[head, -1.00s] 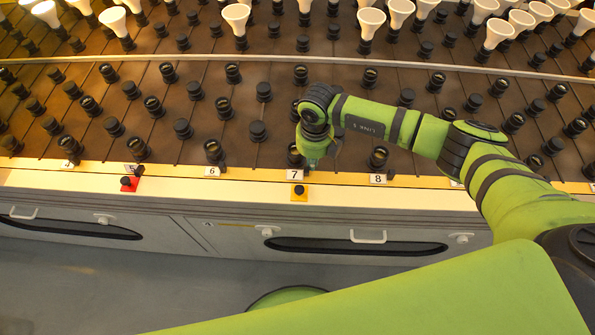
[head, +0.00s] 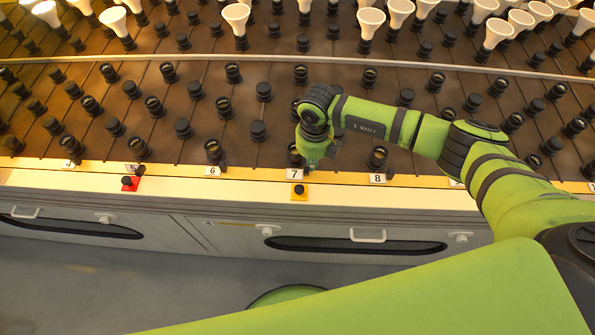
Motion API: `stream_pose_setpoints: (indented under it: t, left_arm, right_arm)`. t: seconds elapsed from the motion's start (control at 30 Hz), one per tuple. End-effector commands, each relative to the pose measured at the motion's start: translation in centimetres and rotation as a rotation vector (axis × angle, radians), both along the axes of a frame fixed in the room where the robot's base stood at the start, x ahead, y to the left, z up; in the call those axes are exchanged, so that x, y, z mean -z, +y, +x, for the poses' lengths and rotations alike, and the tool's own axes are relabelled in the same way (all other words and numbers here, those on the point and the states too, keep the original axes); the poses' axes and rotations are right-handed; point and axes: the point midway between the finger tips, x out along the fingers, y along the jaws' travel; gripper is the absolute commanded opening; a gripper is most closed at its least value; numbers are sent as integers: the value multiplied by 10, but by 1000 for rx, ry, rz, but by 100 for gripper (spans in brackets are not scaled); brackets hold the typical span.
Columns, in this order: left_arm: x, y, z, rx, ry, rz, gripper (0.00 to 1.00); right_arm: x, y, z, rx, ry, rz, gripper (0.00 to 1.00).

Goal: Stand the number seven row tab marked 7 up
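The white label marked 7 (head: 295,174) sits on the pale front strip of the rack, just above a yellow square with a black knob. My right gripper (head: 311,163) points down at the strip, right beside and slightly behind this label. Seen from above, its fingers are small and mostly covered by its own wrist, so I cannot tell whether they are open or touching anything. Any raised part of the number seven tab is hidden or too small to make out. My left gripper is not in view.
Black sockets fill the brown rack; one (head: 294,154) stands against my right gripper's left side. White bulbs (head: 236,17) stand at the back. Labels 6 (head: 212,170) and 8 (head: 378,178) flank label 7. A red square (head: 130,185) with a black knob is at left.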

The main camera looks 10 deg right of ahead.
Motion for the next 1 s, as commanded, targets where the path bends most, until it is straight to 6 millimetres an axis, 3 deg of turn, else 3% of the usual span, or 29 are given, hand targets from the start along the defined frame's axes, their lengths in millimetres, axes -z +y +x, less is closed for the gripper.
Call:
stream_pose_setpoints:
  t: [1.0]
  left_arm:
    - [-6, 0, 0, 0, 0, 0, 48]
  right_arm:
    - [-7, 8, -3, -6, -3, 15, 0]
